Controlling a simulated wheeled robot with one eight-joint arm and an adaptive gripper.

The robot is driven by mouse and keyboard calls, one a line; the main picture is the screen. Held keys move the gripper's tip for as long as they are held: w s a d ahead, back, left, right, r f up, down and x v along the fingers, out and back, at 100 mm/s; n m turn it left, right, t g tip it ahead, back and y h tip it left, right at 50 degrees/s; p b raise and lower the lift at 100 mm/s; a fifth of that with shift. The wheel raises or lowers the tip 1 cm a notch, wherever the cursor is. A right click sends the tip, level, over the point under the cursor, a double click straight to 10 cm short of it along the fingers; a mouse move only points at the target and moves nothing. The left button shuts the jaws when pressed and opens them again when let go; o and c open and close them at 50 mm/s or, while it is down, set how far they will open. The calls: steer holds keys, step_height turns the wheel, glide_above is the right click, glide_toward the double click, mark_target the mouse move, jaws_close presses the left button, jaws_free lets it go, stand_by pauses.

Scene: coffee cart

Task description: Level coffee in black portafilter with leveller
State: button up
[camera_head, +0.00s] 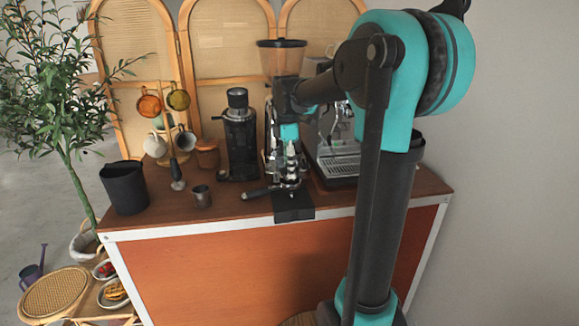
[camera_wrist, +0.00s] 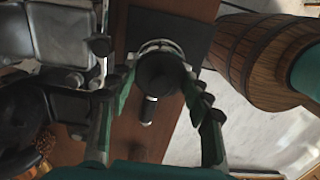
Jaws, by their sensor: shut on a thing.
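My gripper (camera_head: 288,168) points down over the front edge of the counter. In the wrist view its two fingers (camera_wrist: 160,82) are on either side of a round black leveller (camera_wrist: 160,72), shut on it. The black portafilter (camera_head: 256,193) is below, its handle pointing left in the head view; the handle (camera_wrist: 149,110) also shows in the wrist view. A metal rim shows around the leveller. I cannot tell whether the leveller touches the basket. A black mat (camera_head: 294,212) lies underneath at the counter edge. The coffee is hidden.
A steel cup (camera_head: 201,196), a brush-like tool (camera_head: 177,174) and a black bin (camera_head: 125,188) stand left. A black grinder (camera_head: 240,140) and an espresso machine (camera_head: 338,165) stand behind. A wooden barrel-like thing (camera_wrist: 258,58) is beyond the counter edge. The counter's front left is partly clear.

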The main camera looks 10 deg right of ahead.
steer(key=shift+f, duration=0.9)
stand_by(2.2)
steer(key=shift+n, duration=0.3)
